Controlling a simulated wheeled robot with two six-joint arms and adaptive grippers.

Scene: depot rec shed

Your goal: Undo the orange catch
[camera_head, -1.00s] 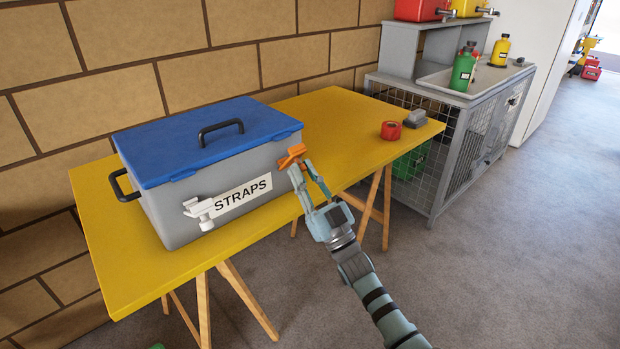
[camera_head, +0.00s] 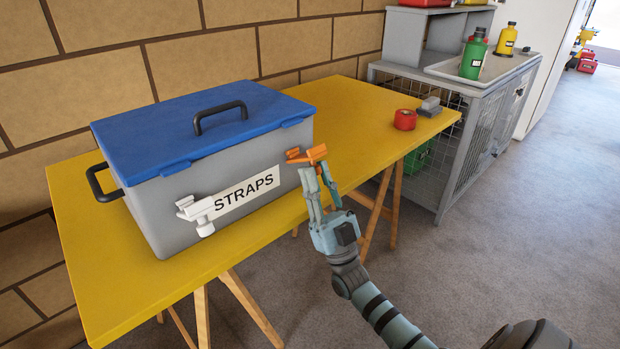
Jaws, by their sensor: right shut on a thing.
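The grey box (camera_head: 150,215) with a blue lid (camera_head: 160,130) stands on the yellow table, its lid down. The orange catch (camera_head: 312,153) is at the right end of the box's front, below the lid's edge, and its lever stands out from the wall. My right gripper (camera_head: 315,170) is shut on the orange catch from below and in front; its fingertips partly hide it. A white catch (camera_head: 200,212) is at the left of the front, beside the STRAPS label (camera_head: 243,192). My left gripper is not in view.
The yellow table (camera_head: 355,110) has free room right of the box. A red roll (camera_head: 405,119) and a grey block (camera_head: 430,106) lie near its right end. A grey mesh cabinet (camera_head: 470,150) with bottles stands beyond. A brick wall (camera_head: 110,45) is behind.

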